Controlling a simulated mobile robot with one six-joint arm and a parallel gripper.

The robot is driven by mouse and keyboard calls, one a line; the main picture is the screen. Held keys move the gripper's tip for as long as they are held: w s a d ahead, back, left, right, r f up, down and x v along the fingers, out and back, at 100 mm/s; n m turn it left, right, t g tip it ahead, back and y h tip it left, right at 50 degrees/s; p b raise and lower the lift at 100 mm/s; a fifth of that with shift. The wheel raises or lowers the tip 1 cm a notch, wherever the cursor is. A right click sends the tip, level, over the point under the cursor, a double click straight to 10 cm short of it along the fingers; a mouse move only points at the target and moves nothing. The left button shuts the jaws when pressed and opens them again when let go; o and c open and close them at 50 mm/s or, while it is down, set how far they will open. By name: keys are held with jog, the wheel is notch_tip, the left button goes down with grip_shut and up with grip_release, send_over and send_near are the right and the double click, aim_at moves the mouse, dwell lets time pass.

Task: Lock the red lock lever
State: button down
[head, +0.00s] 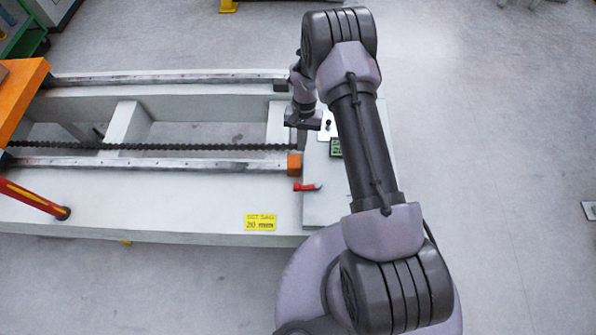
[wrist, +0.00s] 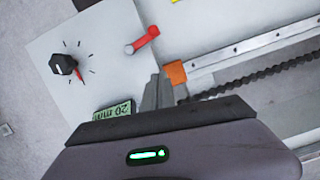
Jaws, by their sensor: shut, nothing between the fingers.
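The red lock lever (head: 307,187) lies on the light end plate of the gantry, just in front of the orange rail-end block. In the wrist view the lever (wrist: 143,40) shows as a short red bar, tilted, with a pale end at its left. My gripper (head: 303,120) is above the plate, farther back than the lever. In the wrist view its grey fingers (wrist: 158,90) are together and empty, apart from the lever. Nothing hides the lever in either view.
A black knob (wrist: 63,64) with tick marks and a green 20 mm display (wrist: 113,111) share the plate. An orange block (wrist: 176,73) caps the near rail, with a dark threaded rod or chain (head: 150,146) behind it. A yellow 20 mm label (head: 260,222) is on the front beam.

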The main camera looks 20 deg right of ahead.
jog(key=b, duration=0.4)
send_near(305, 186)
jog(key=w+f, duration=0.4)
jog(key=f, duration=0.2)
jog(key=shift+s+a+r, duration=0.25)
jog(key=shift+s+a, duration=0.4)
jog(key=shift+s, duration=0.2)
jog(key=shift+s+a+r, duration=0.25)
jog(key=shift+s+a, duration=0.4)
jog(key=shift+s, duration=0.2)
